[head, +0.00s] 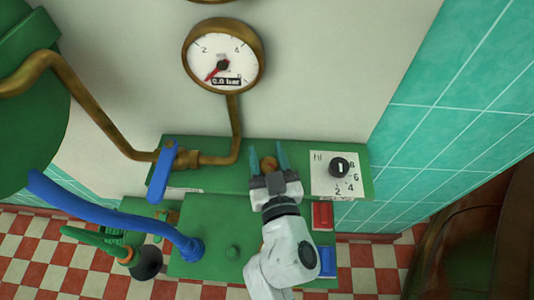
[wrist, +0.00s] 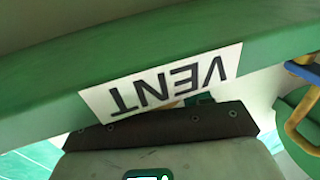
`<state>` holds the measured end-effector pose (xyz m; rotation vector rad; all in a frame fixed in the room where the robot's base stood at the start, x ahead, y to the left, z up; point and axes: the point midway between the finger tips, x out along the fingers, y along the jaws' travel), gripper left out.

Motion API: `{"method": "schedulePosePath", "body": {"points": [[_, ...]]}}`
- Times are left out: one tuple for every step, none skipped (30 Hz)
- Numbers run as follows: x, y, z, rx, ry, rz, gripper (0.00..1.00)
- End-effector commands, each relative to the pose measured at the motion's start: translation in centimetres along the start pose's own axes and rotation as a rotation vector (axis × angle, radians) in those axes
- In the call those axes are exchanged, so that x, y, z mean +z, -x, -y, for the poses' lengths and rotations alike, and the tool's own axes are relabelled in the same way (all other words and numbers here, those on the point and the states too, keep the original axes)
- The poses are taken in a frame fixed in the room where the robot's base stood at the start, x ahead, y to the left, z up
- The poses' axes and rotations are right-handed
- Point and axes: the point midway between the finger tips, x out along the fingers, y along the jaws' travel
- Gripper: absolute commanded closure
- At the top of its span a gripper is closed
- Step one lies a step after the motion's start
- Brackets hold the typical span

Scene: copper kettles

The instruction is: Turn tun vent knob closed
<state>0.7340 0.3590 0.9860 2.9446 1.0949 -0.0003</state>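My gripper (head: 268,153) reaches up over the green panel (head: 220,180) in the head view. Its two teal fingers stand apart, one on each side of a small round brass knob (head: 269,164). A gap seems to show between the knob and the fingers, so the gripper looks open; contact is hard to judge. In the wrist view, a white label reading VENT (wrist: 165,80) appears upside down on a green edge (wrist: 60,82). A dark bolted plate covers the area beside the label, and the fingers do not show there.
Right of my gripper is a black numbered dial (head: 340,167) on a white plate. Left is a blue lever (head: 162,172) on a brass pipe. A pressure gauge (head: 223,62) hangs above, reading 0.0 bar. A red block (head: 322,215) sits below the dial.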

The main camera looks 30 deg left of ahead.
Motion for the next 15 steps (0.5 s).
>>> {"method": "schedulePosePath", "body": {"points": [[0.0, 0.01, 0.0, 0.0, 0.0, 0.0, 0.59], [0.0, 0.01, 0.0, 0.0, 0.0, 0.0, 0.62], [0.0, 0.01, 0.0, 0.0, 0.0, 0.0, 0.66], [0.0, 0.01, 0.0, 0.0, 0.0, 0.0, 0.69], [0.0, 0.01, 0.0, 0.0, 0.0, 0.0, 0.72], [0.0, 0.01, 0.0, 0.0, 0.0, 0.0, 0.75], [0.0, 0.01, 0.0, 0.0, 0.0, 0.0, 0.78], [0.0, 0.01, 0.0, 0.0, 0.0, 0.0, 0.81], [0.0, 0.02, 0.0, 0.0, 0.0, 0.0, 0.82], [0.01, 0.01, 0.0, 0.0, 0.0, 0.0, 0.82], [0.03, 0.01, 0.0, 0.001, 0.0, 0.0, 0.82], [0.06, 0.01, 0.0, 0.002, 0.0, 0.0, 0.82], [0.1, 0.01, 0.0, 0.003, 0.0, 0.0, 0.82], [0.14, 0.01, -0.01, 0.006, 0.0, 0.0, 0.82], [0.2, 0.01, -0.01, 0.009, 0.0, -0.001, 0.82]]}}
